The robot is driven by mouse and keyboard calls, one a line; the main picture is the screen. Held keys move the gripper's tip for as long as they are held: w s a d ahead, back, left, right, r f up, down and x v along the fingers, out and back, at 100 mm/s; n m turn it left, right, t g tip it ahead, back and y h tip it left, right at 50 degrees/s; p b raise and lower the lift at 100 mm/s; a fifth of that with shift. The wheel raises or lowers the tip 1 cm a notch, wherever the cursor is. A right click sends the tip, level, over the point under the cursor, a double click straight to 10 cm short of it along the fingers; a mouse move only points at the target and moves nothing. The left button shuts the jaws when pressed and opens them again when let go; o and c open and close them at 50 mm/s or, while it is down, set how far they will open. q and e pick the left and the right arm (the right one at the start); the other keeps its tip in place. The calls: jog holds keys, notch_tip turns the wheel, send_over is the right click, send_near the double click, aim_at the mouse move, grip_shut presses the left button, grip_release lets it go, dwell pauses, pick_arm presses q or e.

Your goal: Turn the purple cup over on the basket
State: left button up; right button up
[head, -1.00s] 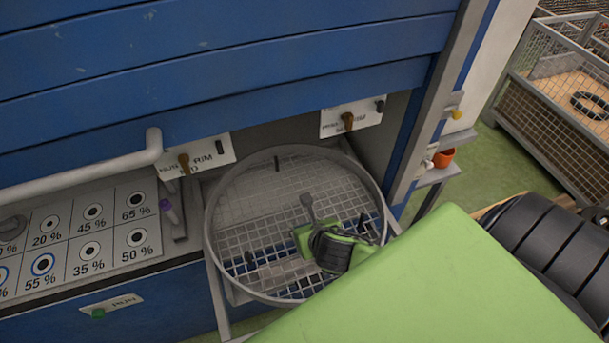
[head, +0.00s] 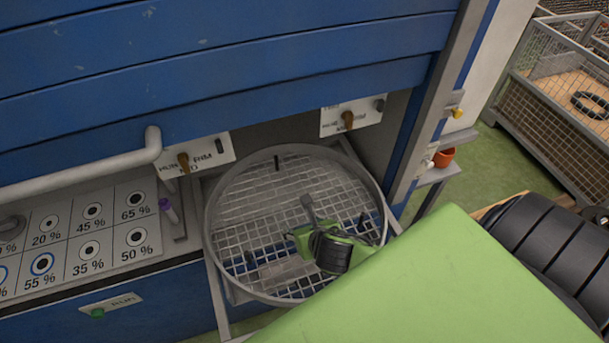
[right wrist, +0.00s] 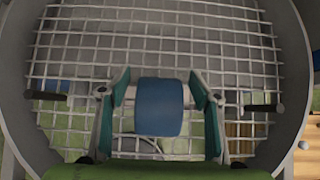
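My right gripper (head: 318,240) is over the round wire-mesh basket (head: 222,180), right of its middle in the head view. In the right wrist view its two teal-padded fingers (right wrist: 160,76) stand apart above the mesh. A blue rounded piece (right wrist: 160,108) shows between them; I cannot tell whether it is a cup or part of the gripper. No clearly purple cup shows in the basket. A small upright purple-topped piece (head: 166,206) stands beside the percentage panel, left of the basket. My left gripper is out of view.
Dark pegs (head: 277,163) rise at the basket's edge. The blue slatted cabinet (head: 220,60) overhangs behind it. The percentage panel (head: 68,262) lies to the left. A small orange pot (head: 444,158) sits on a side shelf. A wire crate (head: 555,110) stands at upper right.

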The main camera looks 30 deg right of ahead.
jog(key=v, duration=1.2)
dwell(0.6)
